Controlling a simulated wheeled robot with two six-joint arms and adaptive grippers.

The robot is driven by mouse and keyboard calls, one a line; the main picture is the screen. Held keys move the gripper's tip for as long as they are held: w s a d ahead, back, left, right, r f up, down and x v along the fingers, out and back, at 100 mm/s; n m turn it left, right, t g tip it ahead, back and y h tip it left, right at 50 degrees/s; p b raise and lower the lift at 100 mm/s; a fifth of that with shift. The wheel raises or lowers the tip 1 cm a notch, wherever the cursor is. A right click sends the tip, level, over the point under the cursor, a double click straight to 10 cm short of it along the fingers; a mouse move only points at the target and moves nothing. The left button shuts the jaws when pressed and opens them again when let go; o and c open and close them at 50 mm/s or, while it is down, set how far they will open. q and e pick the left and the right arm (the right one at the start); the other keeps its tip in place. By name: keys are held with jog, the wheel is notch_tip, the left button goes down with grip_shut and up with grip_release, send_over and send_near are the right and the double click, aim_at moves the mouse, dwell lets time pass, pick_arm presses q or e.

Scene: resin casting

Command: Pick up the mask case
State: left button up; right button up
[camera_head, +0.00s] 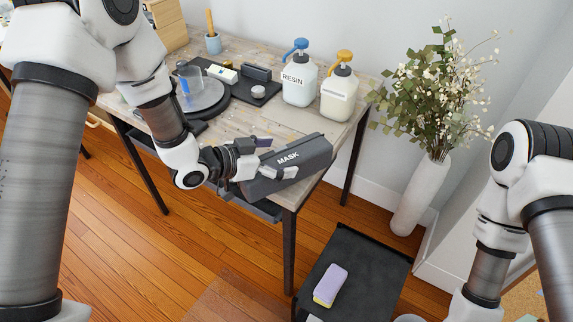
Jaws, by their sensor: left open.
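The mask case (310,151) is a long dark grey box with MASK in white letters. It lies at a slant at the front right corner of the wooden table (285,120). My left gripper (270,158) is at the left part of the case, its fingers open. One finger shows by the case's far side and the other by its near side. I cannot tell whether they touch it. The gripper hides part of the case's left end. My right arm comes in at the right edge, and its gripper is out of the picture.
A white RESIN bottle with blue pump (298,84) and a yellow-pump bottle (338,95) stand behind the case. A black tray (262,98) and a round grey turntable (200,102) are further left. A black cart (375,270) carries a purple-yellow sponge (330,284). A vase (420,195) stands right.

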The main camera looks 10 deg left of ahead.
pick_arm(q)
jog(key=shift+w+d+f, duration=0.15)
jog(key=shift+w+d, duration=0.05)
jog(key=shift+d, duration=0.1)
jog(key=shift+a, duration=0.1)
